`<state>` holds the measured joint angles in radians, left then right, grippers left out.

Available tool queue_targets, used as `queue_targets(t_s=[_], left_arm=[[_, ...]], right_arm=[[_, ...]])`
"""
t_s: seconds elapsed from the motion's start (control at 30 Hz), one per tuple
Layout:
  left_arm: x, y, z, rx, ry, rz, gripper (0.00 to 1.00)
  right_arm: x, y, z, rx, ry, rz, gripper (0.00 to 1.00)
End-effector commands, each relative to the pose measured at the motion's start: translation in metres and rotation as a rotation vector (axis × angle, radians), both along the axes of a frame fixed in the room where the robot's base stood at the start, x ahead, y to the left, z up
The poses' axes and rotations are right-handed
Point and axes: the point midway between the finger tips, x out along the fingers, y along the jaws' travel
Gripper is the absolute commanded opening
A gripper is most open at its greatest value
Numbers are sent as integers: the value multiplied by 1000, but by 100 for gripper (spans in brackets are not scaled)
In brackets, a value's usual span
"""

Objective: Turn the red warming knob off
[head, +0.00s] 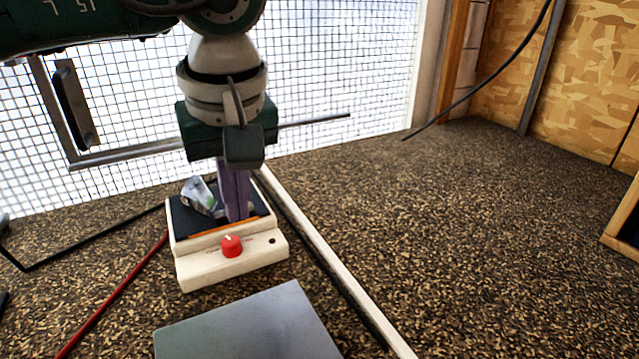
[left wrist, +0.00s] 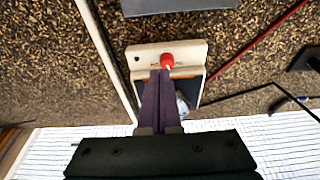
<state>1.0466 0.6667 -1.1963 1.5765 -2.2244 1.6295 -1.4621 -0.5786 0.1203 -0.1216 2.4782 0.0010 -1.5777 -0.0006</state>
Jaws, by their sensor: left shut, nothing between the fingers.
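The red warming knob (head: 231,246) sits on the front of a cream box (head: 205,272); a pale mark shows on its top. In the left wrist view the knob (left wrist: 167,61) is just beyond the fingertips. My left gripper (head: 236,218) points down over the box's dark top, behind the knob in the head view. Its purple fingers are shut with nothing between them. In the left wrist view the fingertips (left wrist: 160,72) appear close to the knob; I cannot tell whether they touch it. My right gripper is in neither view.
A clear, shiny object (head: 199,195) lies on the box's dark top beside the fingers. A grey plate (head: 250,325) lies in front of the box. A pale strip (head: 325,262) runs along the right. A red cable (head: 115,293) lies left. The speckled surface at right is clear.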

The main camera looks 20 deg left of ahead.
Motion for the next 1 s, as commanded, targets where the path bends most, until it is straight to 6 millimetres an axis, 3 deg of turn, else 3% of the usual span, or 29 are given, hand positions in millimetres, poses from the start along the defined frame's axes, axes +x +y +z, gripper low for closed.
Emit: queue_targets(t_s=[0.27, 0.7, 1.0], left_arm=[[-1, 2, 0, -1, 14, -19, 0], [-14, 30, 11, -122, 202, -460, 0], [-14, 33, -5, -145, 210, -523, 0]], right_arm=[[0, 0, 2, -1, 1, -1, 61], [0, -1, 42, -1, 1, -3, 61], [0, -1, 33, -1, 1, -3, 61]])
